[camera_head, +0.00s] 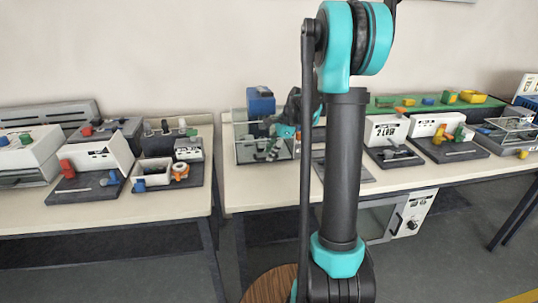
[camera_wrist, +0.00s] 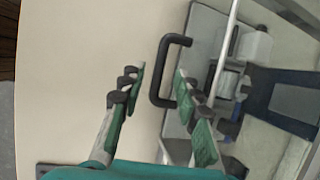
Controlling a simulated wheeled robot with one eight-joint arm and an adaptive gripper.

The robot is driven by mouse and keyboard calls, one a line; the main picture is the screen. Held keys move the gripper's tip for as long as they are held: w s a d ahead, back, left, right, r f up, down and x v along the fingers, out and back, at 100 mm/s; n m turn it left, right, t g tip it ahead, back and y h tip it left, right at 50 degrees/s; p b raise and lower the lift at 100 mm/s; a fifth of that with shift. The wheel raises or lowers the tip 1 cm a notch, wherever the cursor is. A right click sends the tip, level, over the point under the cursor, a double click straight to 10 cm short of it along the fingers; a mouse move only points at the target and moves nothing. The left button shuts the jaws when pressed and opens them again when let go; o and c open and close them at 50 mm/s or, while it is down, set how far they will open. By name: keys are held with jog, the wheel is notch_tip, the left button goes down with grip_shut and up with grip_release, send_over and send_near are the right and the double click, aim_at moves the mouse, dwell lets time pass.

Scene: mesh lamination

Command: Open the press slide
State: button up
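A dark C-shaped handle (camera_wrist: 156,72) is fixed to the edge of a clear-walled press unit (camera_wrist: 208,40) in the wrist view. My gripper (camera_wrist: 161,78) is open, with one finger on the left of the handle bar and the other on its right, near the panel. I see gaps on both sides and cannot tell whether either finger touches it. In the head view the clear-walled unit with a blue block (camera_head: 260,103) stands at the left end of the right table. My arm partly covers its right side, and the handle cannot be made out there.
The right table (camera_head: 240,195) has bare surface in front of the unit. A grey plate (camera_head: 345,172) and several stations lie to the right. The left table (camera_head: 190,210) holds more stations, with a floor gap between the tables. A white cabinet (camera_head: 412,212) stands below.

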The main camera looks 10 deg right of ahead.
jog(key=shift+x, duration=0.85)
jog(key=shift+c, duration=0.3)
grip_shut()
